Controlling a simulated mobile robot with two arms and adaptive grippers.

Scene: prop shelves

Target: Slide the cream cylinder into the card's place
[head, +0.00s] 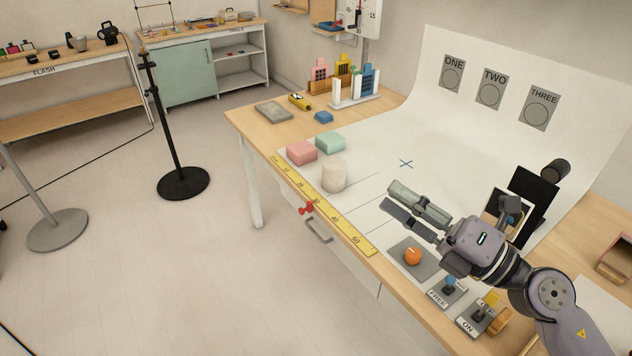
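The cream cylinder (334,176) stands upright on the white sheet, just behind the yellow ruler. It is close to the pink block (301,152) and the green block (330,142). My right gripper (388,196) is to the right of the cylinder and apart from it, its fingers pointing left. A gap shows between its fingers, with nothing held. I cannot tell which thing is the task's card; a dark upright panel (530,190) stands behind my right wrist, partly hidden by it. My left gripper is not in view.
The yellow ruler (345,222) runs along the table's front edge. A blue cross (406,163) marks clear sheet behind my gripper. An orange ball (412,256) sits on a grey pad below it. Switches and my arm crowd the right. Grey ONE, TWO, THREE signs are on the backdrop.

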